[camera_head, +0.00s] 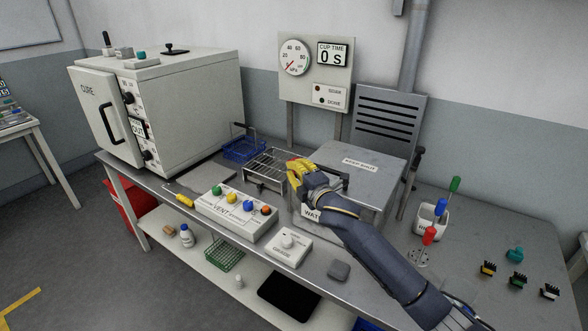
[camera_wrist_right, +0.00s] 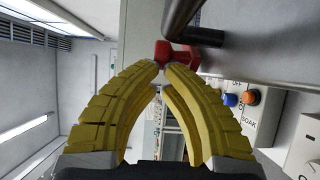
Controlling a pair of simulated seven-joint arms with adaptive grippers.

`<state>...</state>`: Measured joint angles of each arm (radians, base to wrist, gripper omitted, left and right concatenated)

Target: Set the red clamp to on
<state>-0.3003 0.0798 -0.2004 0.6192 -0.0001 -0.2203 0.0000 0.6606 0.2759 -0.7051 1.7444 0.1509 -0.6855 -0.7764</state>
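My right gripper (camera_head: 294,172) has yellow fingers and hovers over the front left of the steel bath box (camera_head: 350,160). In the right wrist view the two fingertips (camera_wrist_right: 160,68) come almost together, with nothing clearly held between them. A red part (camera_wrist_right: 178,52), which may be the red clamp, shows just beyond the fingertips, beside a dark round bar (camera_wrist_right: 184,25). I cannot tell whether the fingertips touch it. In the head view no red clamp can be made out; my gripper and forearm cover part of the box front. My left gripper is out of view.
A wire rack (camera_head: 265,172) and blue basket (camera_head: 240,150) stand left of my gripper. The vent panel (camera_head: 237,213) and a white dial box (camera_head: 288,247) lie in front. A cure oven (camera_head: 185,105) stands left. A holder (camera_head: 424,220) with coloured handles stands right.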

